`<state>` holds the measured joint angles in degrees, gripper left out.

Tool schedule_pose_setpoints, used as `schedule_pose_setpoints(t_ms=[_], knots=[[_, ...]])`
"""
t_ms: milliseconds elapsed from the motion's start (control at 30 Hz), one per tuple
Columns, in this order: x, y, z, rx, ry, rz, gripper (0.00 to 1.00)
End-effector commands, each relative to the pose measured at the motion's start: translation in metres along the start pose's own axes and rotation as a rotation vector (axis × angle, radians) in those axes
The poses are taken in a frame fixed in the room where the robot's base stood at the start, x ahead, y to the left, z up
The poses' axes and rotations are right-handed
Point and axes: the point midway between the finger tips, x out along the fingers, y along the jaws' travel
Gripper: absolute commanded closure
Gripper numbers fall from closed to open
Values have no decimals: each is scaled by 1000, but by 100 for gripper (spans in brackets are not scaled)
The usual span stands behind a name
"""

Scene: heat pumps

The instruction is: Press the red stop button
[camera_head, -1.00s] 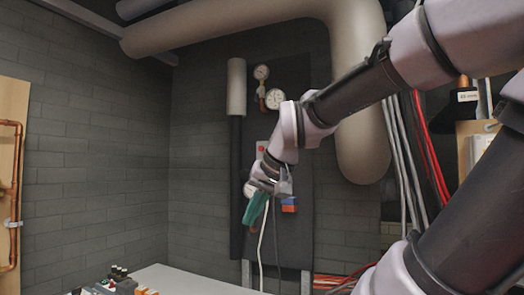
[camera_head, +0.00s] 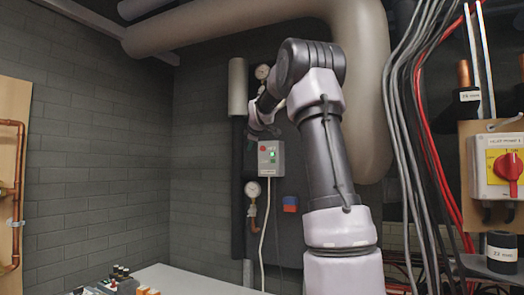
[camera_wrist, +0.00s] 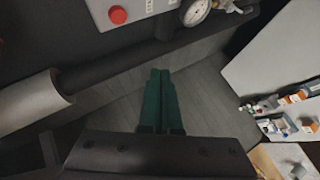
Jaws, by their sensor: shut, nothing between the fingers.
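The red stop button (camera_head: 263,149) is on the upper left of a small grey control box (camera_head: 270,165) on the dark wall panel, with a lit green part beside it. In the wrist view the red button (camera_wrist: 118,15) shows at the top edge, on the light grey box face (camera_wrist: 145,6). My gripper (camera_wrist: 161,75) has its green fingers together with nothing between them. The fingertips are apart from the button, which lies up and left of them in that view. In the head view my wrist is just above the box, and I cannot make out the fingers.
A gauge (camera_head: 252,189) hangs below the box and another (camera_head: 262,72) sits above it. A red rotary switch (camera_head: 508,166) on a yellow plate is at the far right. A grey table (camera_head: 170,280) with small parts stands below. Large pipes (camera_head: 230,25) run overhead.

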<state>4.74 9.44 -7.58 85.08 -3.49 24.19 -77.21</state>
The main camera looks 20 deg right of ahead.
Motion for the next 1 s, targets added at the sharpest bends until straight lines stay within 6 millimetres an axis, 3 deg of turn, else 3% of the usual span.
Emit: schedule_pose_setpoints(t_ms=[567, 1000], knots=[[13, 10, 5, -32, -4, 13, 100], [53, 41, 34, -31, -4, 13, 100]])
